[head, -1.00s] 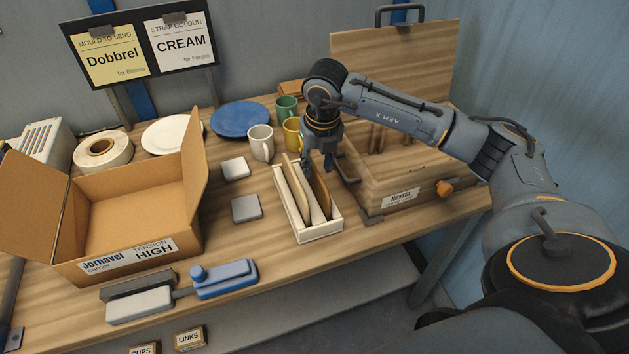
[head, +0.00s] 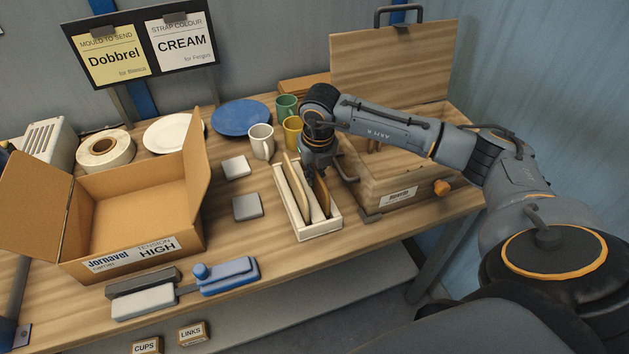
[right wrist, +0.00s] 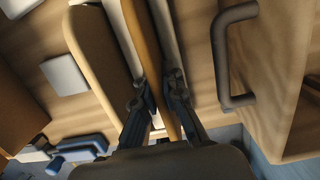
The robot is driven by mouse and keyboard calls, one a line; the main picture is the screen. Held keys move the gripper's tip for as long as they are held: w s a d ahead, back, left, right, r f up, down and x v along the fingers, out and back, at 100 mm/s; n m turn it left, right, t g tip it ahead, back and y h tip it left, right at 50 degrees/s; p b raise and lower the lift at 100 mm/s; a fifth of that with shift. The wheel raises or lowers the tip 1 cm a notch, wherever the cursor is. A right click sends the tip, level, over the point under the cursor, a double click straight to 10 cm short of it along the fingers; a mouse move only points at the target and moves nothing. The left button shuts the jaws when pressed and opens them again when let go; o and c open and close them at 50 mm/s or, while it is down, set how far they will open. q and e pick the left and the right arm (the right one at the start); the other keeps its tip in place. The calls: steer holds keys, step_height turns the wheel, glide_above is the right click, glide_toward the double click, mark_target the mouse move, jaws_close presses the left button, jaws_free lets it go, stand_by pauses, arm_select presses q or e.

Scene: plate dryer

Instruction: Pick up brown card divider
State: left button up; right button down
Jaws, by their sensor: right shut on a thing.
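The brown card divider (head: 322,198) stands on edge at the right side of a narrow white wooden tray (head: 320,231). It also shows in the right wrist view (right wrist: 146,40). A lighter tan divider (head: 296,182) stands at the tray's left side, with a pale space between them. My right gripper (head: 320,176) reaches down over the tray from above. In the right wrist view its fingers (right wrist: 163,100) are one on each side of the brown divider, shut on it near its top edge. The divider still sits in the tray. My left gripper is not in view.
A wooden case (head: 388,190) with its lid up and a dark handle (right wrist: 226,60) stands close right of the tray. Grey square blocks (head: 247,207), a blue-handled tool (head: 226,278) and an open cardboard box (head: 130,215) are left.

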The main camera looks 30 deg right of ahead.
mark_target(314, 167)
steer(key=shift+r, duration=0.1)
steer(key=shift+r+p, duration=0.4)
steer(key=shift+r, duration=0.2)
step_height(314, 167, up, 3)
steer(key=shift+f+p, duration=0.2)
steer(key=shift+p, duration=0.55)
steer(key=s+a+r+p, duration=0.7)
steer(key=s+r, duration=0.4)
steer(key=shift+s+a+r, duration=0.25)
steer(key=shift+s+r, duration=0.15)
